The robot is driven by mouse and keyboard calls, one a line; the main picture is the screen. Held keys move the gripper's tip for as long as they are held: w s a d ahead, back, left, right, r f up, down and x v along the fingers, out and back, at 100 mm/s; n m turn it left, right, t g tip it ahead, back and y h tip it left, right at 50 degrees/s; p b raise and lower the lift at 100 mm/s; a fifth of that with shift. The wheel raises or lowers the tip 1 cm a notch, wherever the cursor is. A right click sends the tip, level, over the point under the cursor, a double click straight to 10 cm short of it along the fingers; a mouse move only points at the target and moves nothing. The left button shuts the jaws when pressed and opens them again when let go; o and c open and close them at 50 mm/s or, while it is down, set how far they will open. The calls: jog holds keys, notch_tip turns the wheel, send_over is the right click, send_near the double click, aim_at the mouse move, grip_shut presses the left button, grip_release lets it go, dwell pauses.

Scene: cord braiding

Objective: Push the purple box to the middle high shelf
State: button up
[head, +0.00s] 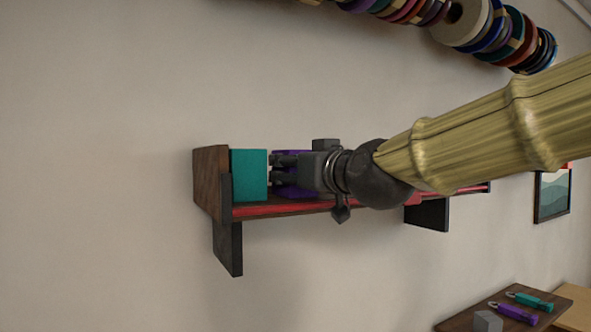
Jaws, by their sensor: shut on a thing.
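The purple box (290,190) stands on a wall shelf (209,180), partly hidden behind my gripper (284,174). My gripper reaches in from the right, and its dark fingers are shut on the purple box. A teal box (250,176) stands just left of it, at the shelf's left end against the wooden end panel. A narrow gap shows between the teal box and the purple box. My arm hides much of the shelf to the right.
The shelf has a red front edge (270,209) and dark brackets (228,247) below. Several cord spools (465,22) hang above at the upper right. A framed picture (552,196) hangs at the right. A lower table (460,322) holds teal and purple-handled tools and a grey block.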

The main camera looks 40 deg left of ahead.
jog(key=o, duration=1.2)
jog(key=shift+d, duration=0.1)
jog(key=v, duration=1.2)
